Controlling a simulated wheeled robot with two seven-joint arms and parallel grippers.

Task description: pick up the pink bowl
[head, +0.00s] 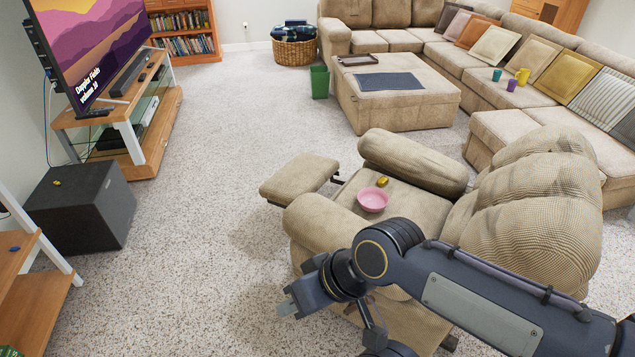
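The pink bowl (372,200) sits upright on the seat of the beige recliner (338,223), and it looks empty. A small yellow object (382,181) lies just behind it on the same seat. My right arm comes in from the right across the front of the recliner. My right gripper (293,303) is at the lower middle, in front of and below the bowl in the picture, clearly apart from it. The angle does not show whether its fingers are open or shut. My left gripper is not in view.
The recliner's armrests and back surround the bowl, with its footrest (300,178) extended left. A black box (82,207) and a TV stand (147,130) are at left. A green bin (319,82) and an ottoman (395,103) stand behind. The carpet (205,200) between is clear.

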